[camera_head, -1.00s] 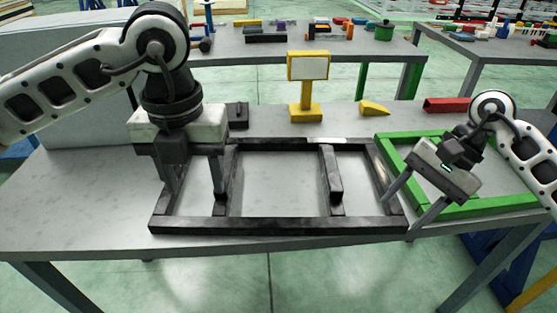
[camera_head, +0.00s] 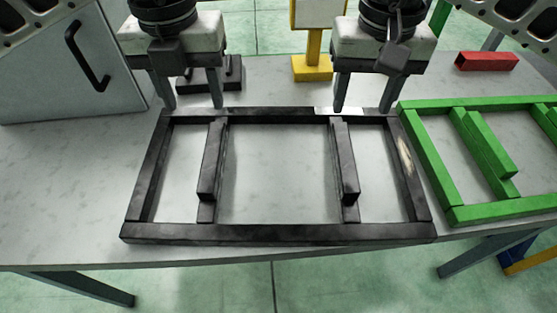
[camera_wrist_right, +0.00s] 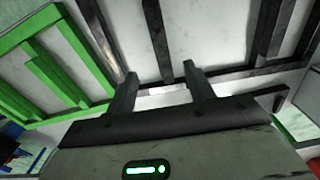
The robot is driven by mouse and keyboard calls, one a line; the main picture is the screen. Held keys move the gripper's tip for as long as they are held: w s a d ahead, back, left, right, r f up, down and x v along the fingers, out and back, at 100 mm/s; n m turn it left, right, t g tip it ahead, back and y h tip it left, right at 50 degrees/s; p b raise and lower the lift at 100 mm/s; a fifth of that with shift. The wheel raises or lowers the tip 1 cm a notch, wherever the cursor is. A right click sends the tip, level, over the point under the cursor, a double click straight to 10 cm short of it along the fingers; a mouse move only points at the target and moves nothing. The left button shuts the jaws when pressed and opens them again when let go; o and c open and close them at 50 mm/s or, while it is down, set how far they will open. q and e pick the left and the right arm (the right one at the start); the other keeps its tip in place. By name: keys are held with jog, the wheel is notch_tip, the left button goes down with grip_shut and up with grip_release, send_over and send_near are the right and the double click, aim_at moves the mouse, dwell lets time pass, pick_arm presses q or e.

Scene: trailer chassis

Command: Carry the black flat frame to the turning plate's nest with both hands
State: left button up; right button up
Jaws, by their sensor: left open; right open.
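The black flat frame (camera_head: 280,232) lies flat on the grey table, with two crossbars inside it. My left gripper (camera_head: 193,104) is open and empty, pointing down at the left part of the frame's far rail. My right gripper (camera_head: 362,108) is open and empty at the right part of the same rail. In the right wrist view the right gripper's fingers (camera_wrist_right: 159,80) stand apart near the frame's rail (camera_wrist_right: 240,77). Whether any finger touches the rail, I cannot tell. I cannot make out a turning plate or nest in either view.
A green frame (camera_head: 500,211) lies close to the right of the black one. A grey box with a black handle (camera_head: 70,75) stands at the left. A yellow stand (camera_head: 312,67), a red bar (camera_head: 487,61) and a dark block (camera_head: 230,73) are behind. Bare table (camera_head: 60,190) lies at left.

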aim_at(212, 153)
pick_arm(q)
notch_tip(212, 153, down, 16)
jog(key=shift+w+r, duration=0.1)
pick_arm(e)
notch_tip(212, 153, down, 16)
jog(key=shift+w+r, duration=0.1)
pick_arm(q)
grip_shut()
pick_arm(e)
grip_shut()
pick_arm(q)
jog(key=shift+r, duration=0.1)
pick_arm(e)
jog(key=shift+w+r, duration=0.1)
jog(key=shift+r, duration=0.05)
dwell(0.5)
